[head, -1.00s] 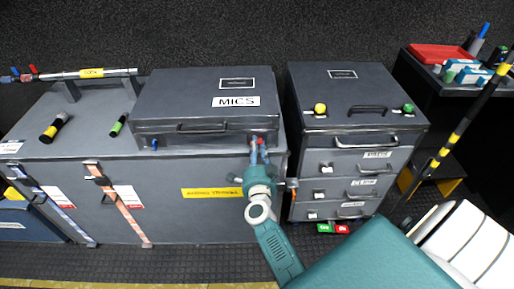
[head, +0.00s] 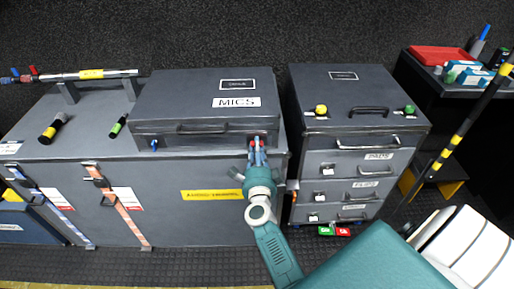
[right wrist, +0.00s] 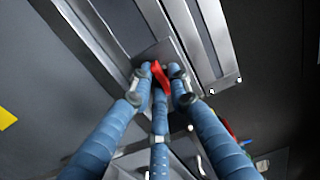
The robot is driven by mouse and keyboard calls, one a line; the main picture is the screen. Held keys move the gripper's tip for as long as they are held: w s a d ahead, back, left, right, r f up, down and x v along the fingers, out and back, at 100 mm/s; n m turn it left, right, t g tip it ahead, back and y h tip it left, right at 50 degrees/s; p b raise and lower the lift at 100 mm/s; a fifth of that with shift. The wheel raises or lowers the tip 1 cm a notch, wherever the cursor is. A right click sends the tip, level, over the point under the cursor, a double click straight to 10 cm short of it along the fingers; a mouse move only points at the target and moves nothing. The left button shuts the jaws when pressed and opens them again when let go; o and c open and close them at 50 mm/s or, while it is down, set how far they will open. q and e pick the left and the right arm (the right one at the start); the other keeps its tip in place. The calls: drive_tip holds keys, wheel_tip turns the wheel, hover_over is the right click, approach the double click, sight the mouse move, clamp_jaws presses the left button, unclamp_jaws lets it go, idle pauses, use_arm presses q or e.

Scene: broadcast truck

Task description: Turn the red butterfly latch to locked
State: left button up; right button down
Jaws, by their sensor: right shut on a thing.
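The red butterfly latch (head: 257,141) is at the right end of the front of the grey MICS case (head: 205,97). My right gripper (head: 256,152) reaches it from the front and is shut on it. In the right wrist view the red latch (right wrist: 160,77) shows between the blue fingertips of the gripper (right wrist: 160,85), slanting in the picture. The fingers hide part of the latch and its plate. A blue latch (head: 154,145) is at the left end of the case front. My left gripper is not in view.
The MICS case lies on a large grey trunk (head: 60,130) with a yellow label (head: 212,195). To the right stands a grey drawer cabinet (head: 345,90) with a black top handle (head: 369,110). A striped pole (head: 455,140) leans farther right.

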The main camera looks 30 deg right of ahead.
drive_tip(key=shift+s+f, duration=0.15)
drive_tip(key=shift+f, duration=0.25)
drive_tip(key=c, duration=1.8)
unclamp_jaws()
drive_tip(key=shift+o, duration=0.2)
drive_tip(key=shift+r, duration=0.15)
